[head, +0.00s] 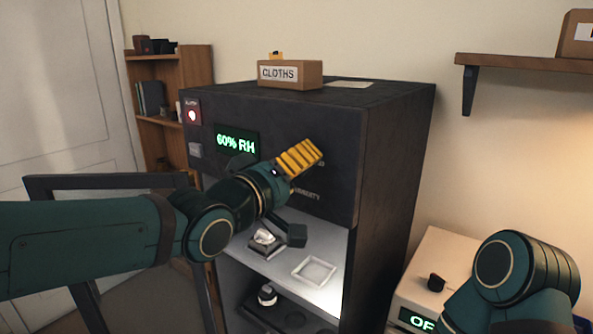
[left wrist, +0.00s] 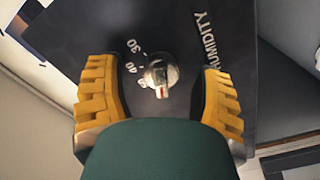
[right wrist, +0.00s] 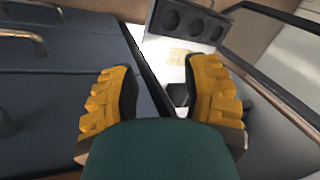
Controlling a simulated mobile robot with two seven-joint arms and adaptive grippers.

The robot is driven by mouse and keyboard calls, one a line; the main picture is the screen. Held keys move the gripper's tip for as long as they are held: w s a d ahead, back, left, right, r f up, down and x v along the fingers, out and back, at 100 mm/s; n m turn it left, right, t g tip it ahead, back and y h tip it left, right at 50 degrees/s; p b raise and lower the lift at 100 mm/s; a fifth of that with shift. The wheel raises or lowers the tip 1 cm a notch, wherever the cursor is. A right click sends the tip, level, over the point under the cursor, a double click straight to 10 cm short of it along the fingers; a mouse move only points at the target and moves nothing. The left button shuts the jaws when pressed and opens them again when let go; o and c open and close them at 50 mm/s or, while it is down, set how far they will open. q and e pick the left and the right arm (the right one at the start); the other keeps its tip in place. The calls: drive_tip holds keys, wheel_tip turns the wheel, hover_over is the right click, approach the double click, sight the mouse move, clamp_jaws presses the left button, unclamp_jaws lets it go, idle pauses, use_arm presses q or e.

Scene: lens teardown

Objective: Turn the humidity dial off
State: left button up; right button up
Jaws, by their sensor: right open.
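The humidity dial (left wrist: 160,76) is a round silver knob with a red mark, on the dark panel beside the word HUMIDITY, with 30 and 40 printed near it. In the head view my left gripper (head: 300,157) hides it. In the left wrist view my left gripper (left wrist: 160,92) is open, with a finger on each side of the dial and gaps between. The dark cabinet (head: 395,150) carries a green display (head: 237,143) reading 60% RH. My right gripper (right wrist: 161,92) is open and empty; the head view shows only its arm at lower right.
A CLOTHS box (head: 290,74) stands on top of the cabinet. Small items lie on the cabinet's open shelf (head: 330,297). A white unit (head: 444,258) with a black knob stands at right, below a wall shelf (head: 520,62).

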use_arm(q)
drive_tip(key=shift+s, duration=0.1)
drive_tip(key=v, duration=1.2)
